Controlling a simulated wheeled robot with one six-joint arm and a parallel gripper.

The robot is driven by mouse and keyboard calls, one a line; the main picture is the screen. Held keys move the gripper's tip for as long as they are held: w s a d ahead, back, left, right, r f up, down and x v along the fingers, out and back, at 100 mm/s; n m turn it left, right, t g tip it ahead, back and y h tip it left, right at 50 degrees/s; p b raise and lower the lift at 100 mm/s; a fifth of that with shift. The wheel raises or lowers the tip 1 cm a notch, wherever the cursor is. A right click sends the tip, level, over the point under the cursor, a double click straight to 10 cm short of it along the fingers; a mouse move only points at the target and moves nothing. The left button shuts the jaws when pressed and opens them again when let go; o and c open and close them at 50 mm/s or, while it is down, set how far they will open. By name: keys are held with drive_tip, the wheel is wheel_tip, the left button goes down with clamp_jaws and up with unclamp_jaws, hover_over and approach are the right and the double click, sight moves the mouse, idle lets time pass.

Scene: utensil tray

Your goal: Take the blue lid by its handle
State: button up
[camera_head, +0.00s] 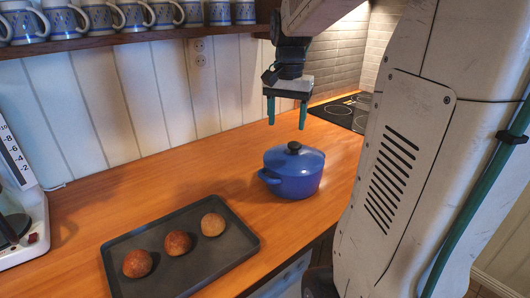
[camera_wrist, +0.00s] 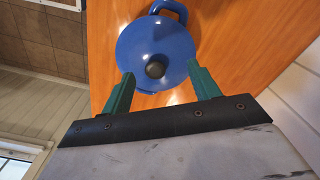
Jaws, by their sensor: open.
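A blue lid (camera_head: 294,157) sits on a blue pot (camera_head: 293,183) on the wooden counter in the head view. Its handle is a dark round knob (camera_head: 294,147) at the top centre. My gripper (camera_head: 287,126) is open and empty above the lid, pointing down, its green fingers apart from the knob. In the wrist view the lid (camera_wrist: 150,40) lies beyond the fingertips. The knob (camera_wrist: 155,69) shows between the two green fingers of my gripper (camera_wrist: 160,82), a little past their tips.
A dark tray (camera_head: 180,225) with three round buns stands at the front left. A shelf (camera_head: 130,36) of patterned mugs runs along the wall at upper left. A black cooktop (camera_head: 345,112) is behind the pot.

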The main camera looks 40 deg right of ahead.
drive_tip(key=m, duration=0.2)
hover_over(295, 144)
drive_tip(key=shift+w+d+f, duration=0.3)
drive_tip(key=shift+w+f, duration=0.15)
drive_tip(key=shift+f, duration=0.25)
drive_tip(key=f, duration=0.7)
drive_tip(key=shift+s+a, duration=0.25)
drive_tip(key=shift+s, duration=0.1)
clamp_jaws()
